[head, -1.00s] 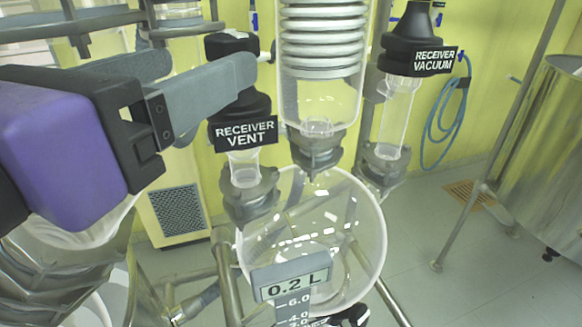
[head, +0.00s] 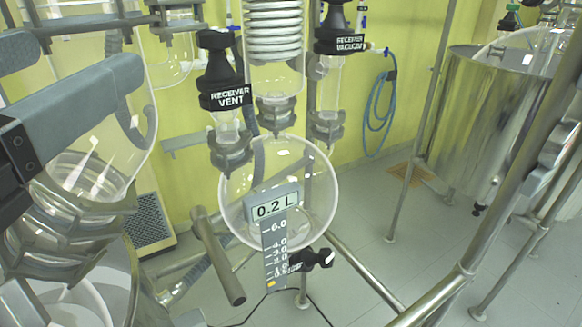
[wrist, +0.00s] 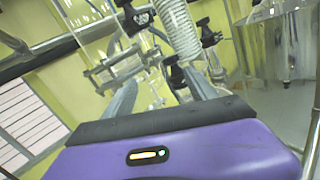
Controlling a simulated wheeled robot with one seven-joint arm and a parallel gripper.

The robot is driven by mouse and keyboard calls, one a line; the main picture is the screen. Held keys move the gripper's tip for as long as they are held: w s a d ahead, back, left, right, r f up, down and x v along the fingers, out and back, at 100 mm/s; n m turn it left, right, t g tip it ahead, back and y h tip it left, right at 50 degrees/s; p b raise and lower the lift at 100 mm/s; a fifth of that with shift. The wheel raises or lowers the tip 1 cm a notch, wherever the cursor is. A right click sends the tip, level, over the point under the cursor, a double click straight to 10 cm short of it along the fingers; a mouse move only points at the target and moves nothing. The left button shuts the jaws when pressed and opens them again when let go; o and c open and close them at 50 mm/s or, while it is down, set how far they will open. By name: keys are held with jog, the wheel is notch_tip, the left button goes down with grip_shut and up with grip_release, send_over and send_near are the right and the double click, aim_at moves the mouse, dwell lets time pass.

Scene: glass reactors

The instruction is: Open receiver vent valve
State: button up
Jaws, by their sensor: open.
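The receiver vent valve (head: 220,68) is a black knob with a white-lettered "RECEIVER VENT" plate, upright on a clear glass neck above the round receiver flask (head: 322,190) in the head view. My gripper (head: 82,60) is at the left of the head view, with its grey fingers apart and empty. A gap shows between the fingertips and the valve in the picture; its depth is unclear. In the wrist view, my gripper (wrist: 160,80) has black fittings and glass beyond its fingers. I cannot tell surely which fitting there is the vent valve.
The receiver vacuum valve (head: 335,32) stands right of the coiled condenser (head: 273,30). A 0.2 L level display (head: 272,207) hangs in front of the flask. Metal frame tubes (head: 218,258) surround it.

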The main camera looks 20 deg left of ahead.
jog(key=a+f+m+y, duration=0.4)
jog(key=a+m+y, duration=0.15)
jog(key=y, duration=0.35)
jog(key=w+d+f+m+g+b, duration=0.1)
jog(key=w+d+f+m, duration=0.1)
jog(key=d+f+m, duration=0.4)
jog(key=w+d+f+m+y+b, duration=0.1)
jog(key=d+f+m, duration=0.5)
jog(key=f, duration=1)
jog(key=shift+w+d+g, duration=0.4)
jog(key=shift+w+d, duration=0.25)
jog(key=shift+d, duration=0.2)
